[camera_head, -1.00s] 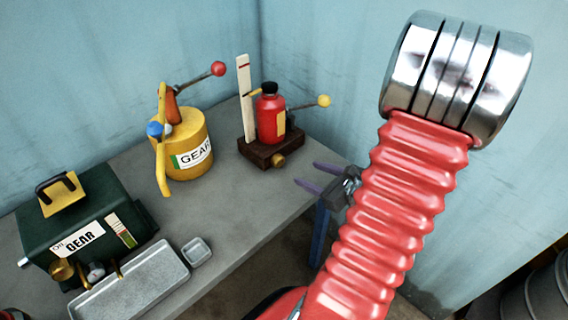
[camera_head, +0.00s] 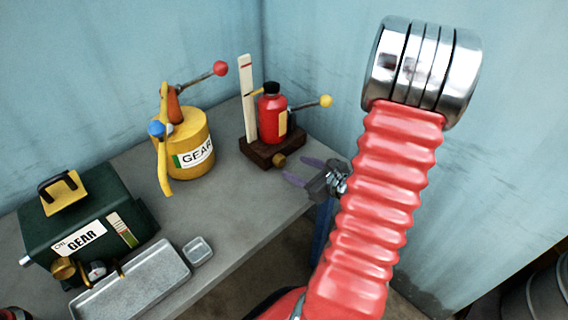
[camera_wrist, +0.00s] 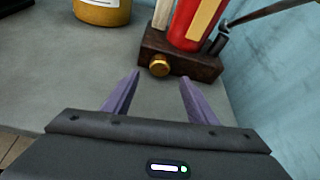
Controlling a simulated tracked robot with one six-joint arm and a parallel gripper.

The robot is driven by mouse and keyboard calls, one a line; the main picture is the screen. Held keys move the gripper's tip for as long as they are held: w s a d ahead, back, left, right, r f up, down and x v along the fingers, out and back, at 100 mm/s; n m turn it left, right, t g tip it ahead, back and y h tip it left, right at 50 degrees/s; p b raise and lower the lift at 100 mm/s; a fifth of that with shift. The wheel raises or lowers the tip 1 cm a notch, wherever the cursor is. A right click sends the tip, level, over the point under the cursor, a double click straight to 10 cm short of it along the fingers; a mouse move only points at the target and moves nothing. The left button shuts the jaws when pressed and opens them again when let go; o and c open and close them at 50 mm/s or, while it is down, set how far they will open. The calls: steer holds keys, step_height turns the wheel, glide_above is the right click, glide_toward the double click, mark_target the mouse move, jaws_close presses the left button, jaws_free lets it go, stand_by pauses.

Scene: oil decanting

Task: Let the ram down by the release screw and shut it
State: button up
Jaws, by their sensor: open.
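The red ram (camera_head: 272,118), a bottle-shaped jack with a black cap, stands upright on a dark brown base (camera_head: 258,152) at the bench's back right. Its brass release screw (camera_head: 279,160) sticks out of the base's front; it also shows in the wrist view (camera_wrist: 159,65). A lever with a yellow knob (camera_head: 326,101) points right from the ram. A white scale with a red mark (camera_head: 247,95) stands at its left. My gripper (camera_head: 296,171) is open and empty in front of the base, apart from the screw. In the wrist view its purple fingers (camera_wrist: 158,85) point towards the screw.
A yellow gear oil can (camera_head: 190,150) with a red-knobbed lever stands left of the ram. A green box (camera_head: 88,215), a grey tray (camera_head: 130,282) and a small dish (camera_head: 198,250) sit at the front left. The bench between is clear. Blue walls close off the back.

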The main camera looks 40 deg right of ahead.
mark_target(282, 162)
steer(key=x, duration=0.7)
steer(key=shift+w+f, duration=0.15)
steer(key=shift+w, duration=0.05)
steer(key=shift+c, duration=0.7)
steer(key=c, duration=0.9)
